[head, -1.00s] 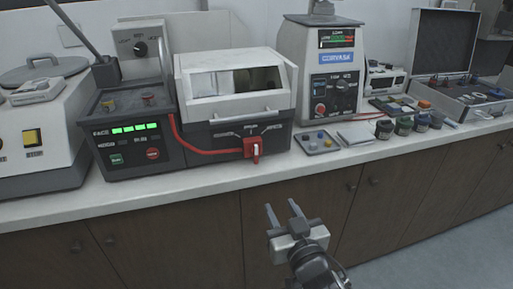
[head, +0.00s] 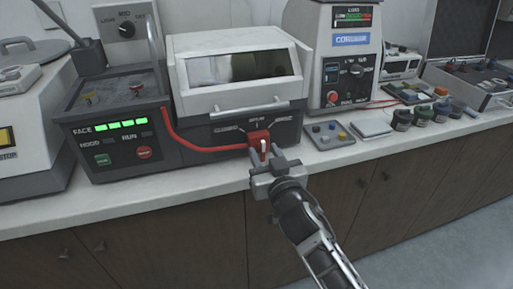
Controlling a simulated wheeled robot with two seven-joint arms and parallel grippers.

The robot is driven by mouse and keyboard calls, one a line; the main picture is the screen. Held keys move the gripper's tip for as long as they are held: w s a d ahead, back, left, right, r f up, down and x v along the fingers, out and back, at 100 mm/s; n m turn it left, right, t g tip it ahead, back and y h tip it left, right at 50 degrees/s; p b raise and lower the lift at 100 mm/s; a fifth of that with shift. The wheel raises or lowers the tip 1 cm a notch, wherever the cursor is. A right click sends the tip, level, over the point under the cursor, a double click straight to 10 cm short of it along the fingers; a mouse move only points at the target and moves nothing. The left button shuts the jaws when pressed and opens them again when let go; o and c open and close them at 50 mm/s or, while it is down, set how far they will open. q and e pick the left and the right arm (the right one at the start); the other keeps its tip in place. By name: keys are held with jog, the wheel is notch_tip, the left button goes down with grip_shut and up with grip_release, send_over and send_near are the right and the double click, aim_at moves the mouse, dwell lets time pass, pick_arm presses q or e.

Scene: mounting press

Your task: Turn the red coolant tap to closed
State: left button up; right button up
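The red coolant tap (head: 259,137) sits on the dark lower front of the white-hooded machine, with a red hose running into it from the left. A small pale lever shows upright on its front. Small labels lie in an arc around the tap, too small to read surely. My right gripper (head: 266,156) is open just in front of the tap, its two fingers pointing at it on either side of the lever. I cannot tell whether they touch it. My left gripper is not in view.
The machine's white hood (head: 235,75) with its bar handle is above the tap. A control box (head: 120,130) with green lights stands to the left. A small tray (head: 331,135) and several jars lie to the right. The counter's front strip is clear.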

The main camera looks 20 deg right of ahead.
jog(key=shift+w, duration=0.3)
grip_shut()
